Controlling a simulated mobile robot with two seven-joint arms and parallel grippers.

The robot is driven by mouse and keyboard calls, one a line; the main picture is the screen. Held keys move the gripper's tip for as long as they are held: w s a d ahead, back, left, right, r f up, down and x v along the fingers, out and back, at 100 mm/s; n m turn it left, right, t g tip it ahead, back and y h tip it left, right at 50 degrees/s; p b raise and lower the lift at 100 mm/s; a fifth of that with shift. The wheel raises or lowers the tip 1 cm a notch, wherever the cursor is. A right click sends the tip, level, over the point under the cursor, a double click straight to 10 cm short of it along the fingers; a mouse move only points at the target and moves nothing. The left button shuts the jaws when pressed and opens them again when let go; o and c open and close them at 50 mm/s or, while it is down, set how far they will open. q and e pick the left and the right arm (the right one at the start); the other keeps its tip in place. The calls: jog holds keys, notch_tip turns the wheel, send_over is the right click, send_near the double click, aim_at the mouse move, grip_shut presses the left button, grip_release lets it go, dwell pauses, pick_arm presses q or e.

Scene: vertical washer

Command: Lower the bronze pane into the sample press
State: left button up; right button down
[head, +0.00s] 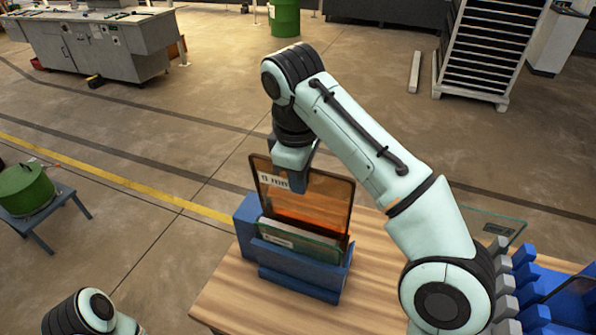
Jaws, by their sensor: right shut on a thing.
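The bronze pane (328,203) is a see-through orange-brown sheet with a dark rim and a white label near its upper left. It stands nearly upright, slightly tilted in the picture. My right gripper (299,181) is shut on its top edge. The sample press (300,268) is a blue block on the wooden table, with a green plate (300,241) bearing a white label at its front. The pane's lower part is behind this plate, so its bottom edge is hidden, and I cannot tell how deep it sits. My left gripper is out of view; only part of my left arm shows at lower left.
The wooden table (228,292) has bare room left of the press. At right are a blue and grey slotted rack (525,277) and a clear greenish glass pane (492,226). A green drum (25,190) on a blue stand is at far left on the floor.

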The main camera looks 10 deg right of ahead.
send_over(304, 229)
jog(key=s+a, duration=0.1)
jog(key=shift+s+f, duration=0.1)
jog(key=shift+f, duration=2.15)
notch_tip(304, 229, down, 2)
jog(key=shift+b, duration=0.35)
jog(key=shift+d+f+b, duration=0.15)
jog(key=shift+f+b, duration=0.2)
jog(key=shift+f, duration=0.5)
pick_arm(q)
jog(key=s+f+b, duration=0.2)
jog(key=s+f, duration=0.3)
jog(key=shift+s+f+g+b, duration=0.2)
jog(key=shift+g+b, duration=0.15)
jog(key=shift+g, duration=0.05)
pick_arm(e)
jog(key=shift+w+d+f, duration=0.1)
jog(key=shift+w+f, duration=0.15)
jog(key=shift+f, duration=1.05)
jog(key=shift+w+d+f, duration=0.1)
jog(key=shift+w+f, duration=0.1)
jog(key=shift+f, duration=1.15)
jog(key=shift+w+d+f, duration=0.1)
jog(key=shift+w+f, duration=0.15)
jog(key=shift+f, duration=1.05)
jog(key=c, duration=1.1)
grip_release()
jog(key=shift+c, duration=0.2)
jog(key=shift+o, duration=0.3)
jog(key=shift+f, duration=0.15)
